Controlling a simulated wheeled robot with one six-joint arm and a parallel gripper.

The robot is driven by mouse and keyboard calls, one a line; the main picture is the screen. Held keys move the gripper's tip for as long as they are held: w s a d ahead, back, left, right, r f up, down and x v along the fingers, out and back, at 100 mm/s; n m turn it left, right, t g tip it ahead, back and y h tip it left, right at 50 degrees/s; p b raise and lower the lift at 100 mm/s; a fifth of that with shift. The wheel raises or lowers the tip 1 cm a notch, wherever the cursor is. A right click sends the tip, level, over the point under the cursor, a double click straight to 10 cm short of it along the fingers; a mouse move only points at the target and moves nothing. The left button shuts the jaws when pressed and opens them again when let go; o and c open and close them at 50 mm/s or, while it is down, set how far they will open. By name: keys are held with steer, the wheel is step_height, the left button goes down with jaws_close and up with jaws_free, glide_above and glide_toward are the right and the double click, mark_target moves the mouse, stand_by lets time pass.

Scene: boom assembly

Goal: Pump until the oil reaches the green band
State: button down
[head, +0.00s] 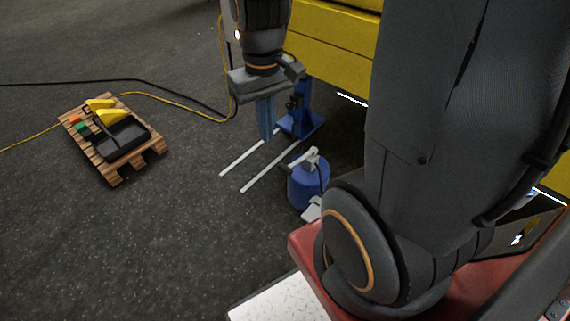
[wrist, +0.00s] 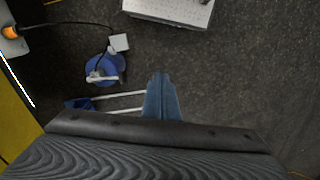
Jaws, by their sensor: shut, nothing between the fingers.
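A blue round canister (head: 308,185) with a pale metal lever or fitting (head: 310,157) on top stands on the floor beside my arm; it looks like the oil pump. It also shows in the wrist view (wrist: 102,72), left of my fingers, with a dark hose running from it. My gripper (head: 266,136) points down with its blue fingers shut and empty, above the floor to the left of the canister and apart from it. The fingers also show in the wrist view (wrist: 161,78). I cannot make out an oil level or a green band in either view.
A blue stand (head: 303,122) is behind the canister, below a yellow machine body (head: 335,45). A wooden pallet (head: 118,172) with a black tray and yellow pieces is at left.

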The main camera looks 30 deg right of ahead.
steer(key=w+d+f+n+b, duration=0.1)
steer(key=w+d+f+b, duration=0.75)
steer(key=w+f, duration=0.3)
steer(key=n+y+b, duration=0.1)
steer(key=n+b, duration=0.1)
steer(key=b, duration=0.7)
glide_above(286, 167)
steer(key=w+d, duration=0.1)
steer(key=d, duration=0.2)
step_height(286, 167, down, 13)
steer(key=shift+w+a+f, duration=0.15)
steer(key=shift+a+f, duration=0.05)
steer(key=f+b, duration=0.1)
steer(key=f, duration=0.3)
steer(key=a+f+b, duration=0.1)
steer(key=f, duration=0.4)
steer(key=a+f+b, duration=0.1)
steer(key=f+b, duration=0.1)
steer(key=f, duration=0.2)
steer(key=shift+s+f, duration=0.4)
